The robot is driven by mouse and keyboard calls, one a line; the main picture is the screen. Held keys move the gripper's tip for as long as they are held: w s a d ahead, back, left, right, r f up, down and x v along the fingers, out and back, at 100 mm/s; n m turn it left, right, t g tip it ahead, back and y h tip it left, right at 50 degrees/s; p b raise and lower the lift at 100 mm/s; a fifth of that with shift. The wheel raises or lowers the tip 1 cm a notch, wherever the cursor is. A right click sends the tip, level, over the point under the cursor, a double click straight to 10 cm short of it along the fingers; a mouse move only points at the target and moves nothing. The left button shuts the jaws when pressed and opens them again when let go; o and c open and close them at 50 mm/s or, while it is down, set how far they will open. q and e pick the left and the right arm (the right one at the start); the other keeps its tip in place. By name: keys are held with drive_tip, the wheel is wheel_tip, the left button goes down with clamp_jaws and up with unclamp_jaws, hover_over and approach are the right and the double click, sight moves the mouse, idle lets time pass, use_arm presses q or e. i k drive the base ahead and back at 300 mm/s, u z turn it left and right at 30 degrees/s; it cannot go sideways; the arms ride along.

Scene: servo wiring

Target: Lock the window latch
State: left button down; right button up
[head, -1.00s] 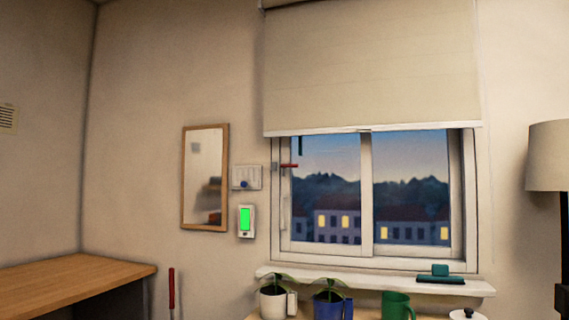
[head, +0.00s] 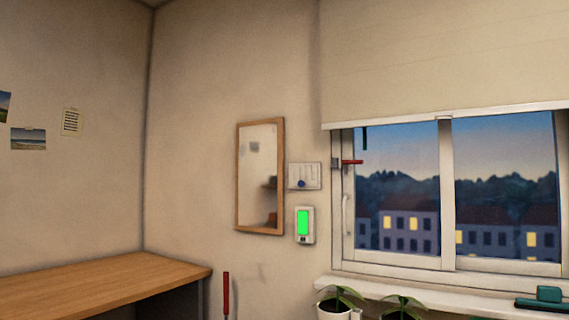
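The window (head: 447,200) is at the right in the head view, with a white frame and two panes. A red latch lever (head: 352,162) sticks out sideways to the right from a small grey mount (head: 335,163) on the left side of the frame. A pale curved handle (head: 345,214) is on the frame below it. Neither of my grippers is in view.
A roller blind (head: 445,60) covers the window's top. Potted plants (head: 336,303) and a teal object (head: 549,294) are at the sill (head: 420,292). A switch panel (head: 305,176), green-screened device (head: 304,224) and mirror (head: 260,177) hang left. A wooden desk (head: 100,283) stands lower left.

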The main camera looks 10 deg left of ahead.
sight(345, 162)
drive_tip(key=u, duration=0.4)
drive_tip(key=i, duration=0.95)
drive_tip(key=z, duration=0.75)
drive_tip(key=i, duration=0.6)
drive_tip(key=z, duration=0.6)
